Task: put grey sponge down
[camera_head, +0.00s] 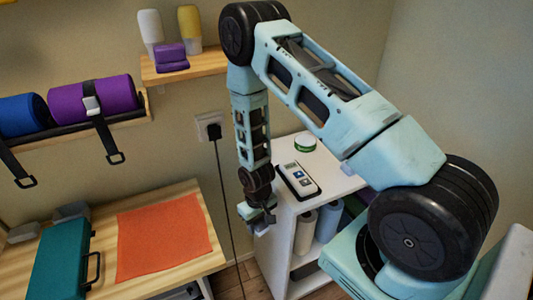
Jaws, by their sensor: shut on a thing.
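My gripper (260,216) hangs pointing down at the middle of the picture, in front of the white shelf unit's left edge. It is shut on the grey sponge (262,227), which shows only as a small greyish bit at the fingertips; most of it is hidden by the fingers. The gripper appears to be clear of the surfaces around it, to the right of the wooden table.
The wooden table (192,262) holds an orange cloth (163,238), a teal case (62,258) and grey blocks (71,211). The white shelf unit (322,178) bears a white handheld device (298,179) and a green-rimmed roll (305,144). A cable hangs from the socket (211,126).

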